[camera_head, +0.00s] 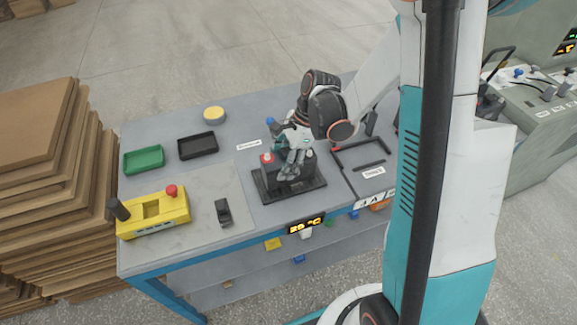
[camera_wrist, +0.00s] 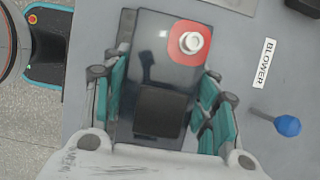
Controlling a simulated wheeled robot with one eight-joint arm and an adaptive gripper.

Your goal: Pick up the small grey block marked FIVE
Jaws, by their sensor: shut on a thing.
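My gripper (camera_head: 290,172) is low over a black stand (camera_head: 262,192) on the grey bench in the head view. In the wrist view its teal-padded fingers (camera_wrist: 160,98) lie along both sides of a dark box (camera_wrist: 150,60). The jaws are shut on this box. The box has a red patch with a white knob (camera_wrist: 191,42) and a matte black square on its face. I can read no FIVE marking in either view. A small dark grey block-like thing (camera_head: 223,212) stands on the bench left of the stand; its marking is too small to read.
A yellow box with a red button (camera_head: 153,213), a green tray (camera_head: 144,159), a black tray (camera_head: 198,146) and a yellow disc (camera_head: 214,115) are on the bench. A blue-knobbed lever (camera_wrist: 287,126) is near the BLOWER label (camera_wrist: 265,64). Stacked brown boards (camera_head: 40,170) stand left.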

